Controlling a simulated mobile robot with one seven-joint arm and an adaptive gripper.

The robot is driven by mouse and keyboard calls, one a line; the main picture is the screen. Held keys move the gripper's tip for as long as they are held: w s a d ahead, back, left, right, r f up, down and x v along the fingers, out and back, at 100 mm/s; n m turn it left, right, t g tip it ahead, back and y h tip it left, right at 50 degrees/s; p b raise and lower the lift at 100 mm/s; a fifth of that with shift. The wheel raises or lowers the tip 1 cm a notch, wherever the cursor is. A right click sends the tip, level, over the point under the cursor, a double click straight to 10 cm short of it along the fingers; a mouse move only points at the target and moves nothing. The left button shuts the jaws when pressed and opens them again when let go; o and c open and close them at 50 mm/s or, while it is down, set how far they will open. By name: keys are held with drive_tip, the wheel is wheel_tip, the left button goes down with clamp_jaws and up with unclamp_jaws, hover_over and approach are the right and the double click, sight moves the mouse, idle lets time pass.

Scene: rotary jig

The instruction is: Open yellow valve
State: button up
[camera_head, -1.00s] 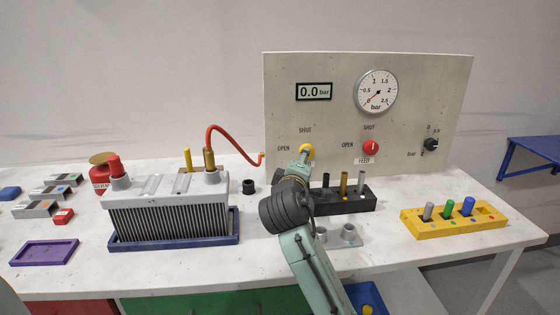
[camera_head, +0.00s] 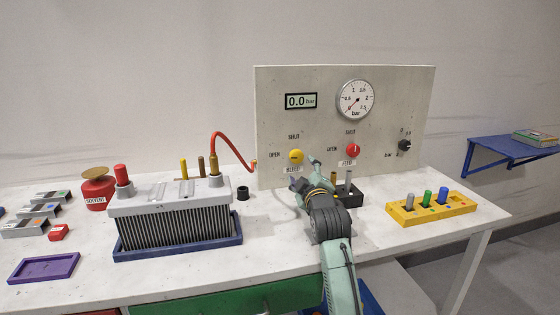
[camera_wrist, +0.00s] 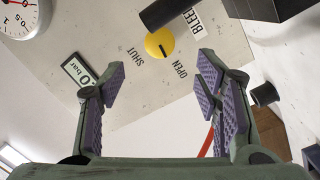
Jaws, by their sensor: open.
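The yellow valve (camera_head: 296,157) is a round knob on the upright grey panel (camera_head: 335,95), between the printed words OPEN, SHUT and BLEED. In the wrist view the yellow valve (camera_wrist: 159,43) shows a short dark mark on its face; I cannot tell exactly which word it points to. My gripper (camera_head: 304,172) is in front of the panel, just below and right of the valve. In the wrist view my gripper (camera_wrist: 160,78) has its purple-padded fingers wide apart, with nothing between them. The valve lies ahead, beyond the fingertips and apart from them.
A black rack (camera_head: 350,198) with upright pins stands close to my gripper; a dark pin (camera_wrist: 165,10) overlaps the valve's edge in the wrist view. The red valve (camera_head: 353,151) is to the right. A red hose (camera_head: 232,144) curves at left. A black cap (camera_head: 243,194) stands nearby.

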sight(297, 158)
drive_tip(key=w+p, duration=0.1)
drive_tip(key=w, duration=0.2)
drive_tip(key=w+a+p, duration=0.1)
drive_tip(key=w, duration=0.1)
drive_tip(key=w+p, duration=0.1)
drive_tip(key=w, duration=0.2)
drive_tip(key=shift+w+a+r, duration=0.1)
drive_tip(key=shift+w+a, duration=0.35)
drive_tip(key=shift+w, duration=0.5)
drive_tip(key=shift+c, duration=0.3)
drive_tip(key=c, duration=1.1)
drive_tip(key=shift+f, duration=0.2)
